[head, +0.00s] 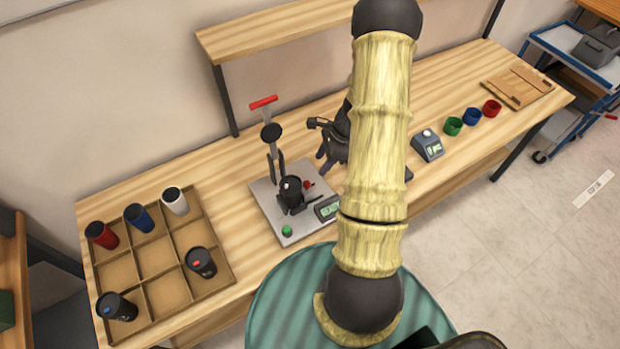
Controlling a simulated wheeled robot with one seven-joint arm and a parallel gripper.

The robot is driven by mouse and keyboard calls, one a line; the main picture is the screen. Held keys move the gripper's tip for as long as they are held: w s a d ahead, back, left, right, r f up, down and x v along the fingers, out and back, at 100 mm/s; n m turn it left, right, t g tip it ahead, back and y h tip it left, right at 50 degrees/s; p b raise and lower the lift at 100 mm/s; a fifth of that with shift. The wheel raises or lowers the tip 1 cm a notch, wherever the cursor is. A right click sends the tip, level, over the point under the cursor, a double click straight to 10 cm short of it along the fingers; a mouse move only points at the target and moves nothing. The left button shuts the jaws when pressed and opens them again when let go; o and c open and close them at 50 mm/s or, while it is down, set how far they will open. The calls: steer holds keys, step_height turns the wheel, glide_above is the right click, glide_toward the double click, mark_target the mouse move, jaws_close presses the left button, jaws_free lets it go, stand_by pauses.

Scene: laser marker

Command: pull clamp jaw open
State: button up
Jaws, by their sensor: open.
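The marking station stands on a light grey base plate (267,208) in the middle of the bench. A black clamp fixture (291,193) sits on the plate, with a small red knob (308,184) at its right side. I cannot tell the clamp jaw apart from the rest of the fixture. Behind it rises a post with a black round head and a red handle (263,102). My gripper (324,160) is open and looks empty, above and to the right of the fixture, apart from it in the picture. My arm hides part of the gripper.
A wooden divided tray (188,240) at left holds several dark, blue, red and white cups. A green button (287,230) and a display (328,208) sit on the plate's front. A blue-grey device (428,146) and coloured rings (472,116) stand at right. A shelf (280,30) overhangs the back.

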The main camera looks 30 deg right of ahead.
mark_target(308, 183)
steer(key=p+x, duration=0.2)
steer(key=x, duration=0.8)
steer(key=shift+f, duration=0.3)
jaws_close()
